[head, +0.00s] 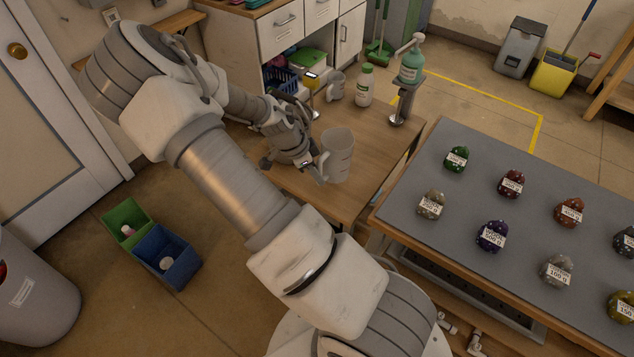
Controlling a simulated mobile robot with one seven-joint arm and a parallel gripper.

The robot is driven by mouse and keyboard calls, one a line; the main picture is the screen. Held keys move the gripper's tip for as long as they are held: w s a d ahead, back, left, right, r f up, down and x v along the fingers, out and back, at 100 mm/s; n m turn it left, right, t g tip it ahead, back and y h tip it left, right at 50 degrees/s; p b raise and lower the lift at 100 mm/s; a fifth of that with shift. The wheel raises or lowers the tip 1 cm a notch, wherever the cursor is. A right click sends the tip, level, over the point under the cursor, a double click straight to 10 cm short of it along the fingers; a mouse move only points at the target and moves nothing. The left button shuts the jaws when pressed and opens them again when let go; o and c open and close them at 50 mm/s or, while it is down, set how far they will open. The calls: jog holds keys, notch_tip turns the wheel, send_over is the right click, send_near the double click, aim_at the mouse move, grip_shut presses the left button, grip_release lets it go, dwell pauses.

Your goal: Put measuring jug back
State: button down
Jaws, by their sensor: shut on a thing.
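A grey measuring jug (339,158) with faint markings on its side stands upright in the head view, at or just above the wooden table. Whether its base touches the wood I cannot tell. My gripper (316,172) is at the jug's left side and shut on its handle. The fingertips are small in the picture and partly hidden by the handle. A second, similar grey jug or mug (336,87) stands farther back on the same table (385,140).
Green and blue bins (165,262) stand on the floor.

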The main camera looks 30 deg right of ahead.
jog(key=shift+w+d+f, duration=0.1)
jog(key=shift+w+f, duration=0.05)
jog(key=shift+f, duration=0.65)
jog(key=shift+w+d+f, duration=0.1)
jog(key=shift+w+f, duration=0.1)
jog(key=shift+f, duration=0.6)
jog(key=shift+w+d+f, duration=0.1)
jog(key=shift+w+f, duration=0.05)
jog(key=shift+f, duration=0.65)
jog(key=c, duration=0.8)
grip_release()
jog(key=shift+c, duration=0.2)
